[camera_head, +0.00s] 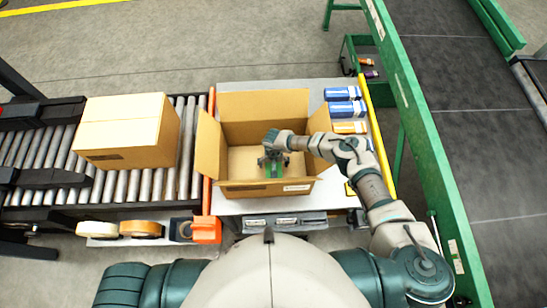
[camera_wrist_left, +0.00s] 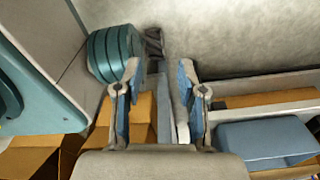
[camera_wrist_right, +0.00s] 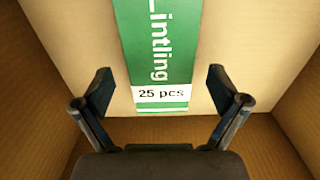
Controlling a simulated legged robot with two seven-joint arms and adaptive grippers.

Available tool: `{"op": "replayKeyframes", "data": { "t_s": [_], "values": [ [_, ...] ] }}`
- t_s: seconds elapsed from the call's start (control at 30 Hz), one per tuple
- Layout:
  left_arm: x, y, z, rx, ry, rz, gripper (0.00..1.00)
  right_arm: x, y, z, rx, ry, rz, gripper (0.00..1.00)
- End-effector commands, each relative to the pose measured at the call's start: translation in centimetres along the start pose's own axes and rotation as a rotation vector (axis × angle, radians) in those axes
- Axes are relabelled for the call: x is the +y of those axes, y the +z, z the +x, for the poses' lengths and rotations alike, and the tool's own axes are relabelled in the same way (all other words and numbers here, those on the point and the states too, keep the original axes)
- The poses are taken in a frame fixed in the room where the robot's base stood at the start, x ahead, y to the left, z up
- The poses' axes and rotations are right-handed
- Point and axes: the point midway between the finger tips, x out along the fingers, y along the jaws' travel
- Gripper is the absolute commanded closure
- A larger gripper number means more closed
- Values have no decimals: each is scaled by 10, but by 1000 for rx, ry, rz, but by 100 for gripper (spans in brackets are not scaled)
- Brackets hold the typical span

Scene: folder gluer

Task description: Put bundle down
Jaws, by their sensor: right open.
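The bundle (camera_head: 275,170) is green and lies inside an open cardboard box (camera_head: 255,190) on the table. In the right wrist view the bundle (camera_wrist_right: 158,50) shows white lettering and a "25 pcs" label, flat against the box's brown bottom. My right gripper (camera_head: 273,158) reaches into the box over the bundle. Its two fingers (camera_wrist_right: 160,85) are spread wide, one on each side of the bundle's near end, with gaps to it. My left gripper (camera_wrist_left: 155,90) is open and empty; it does not show in the head view.
A closed carton (camera_head: 125,145) stands on the roller conveyor (camera_head: 185,165) to the left. Blue and orange packs (camera_head: 345,108) lie right of the box. A green machine frame (camera_head: 425,130) runs along the right.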

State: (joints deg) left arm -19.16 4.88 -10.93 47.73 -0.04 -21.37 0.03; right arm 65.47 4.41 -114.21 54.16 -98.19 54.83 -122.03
Motion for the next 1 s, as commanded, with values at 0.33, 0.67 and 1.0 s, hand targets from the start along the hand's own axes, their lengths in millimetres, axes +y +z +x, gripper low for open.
{"op": "replayKeyframes", "data": {
  "t_s": [0.33,0.67,1.0],
  "values": [
    [0,29,-1,-12,0,4,60,0,-1,-79,3,-1,-2,3],
    [0,32,0,-14,1,5,60,0,1,-100,0,-1,-1,3],
    [0,31,0,-14,1,5,60,0,0,-100,0,-1,-1,3]
  ]
}}
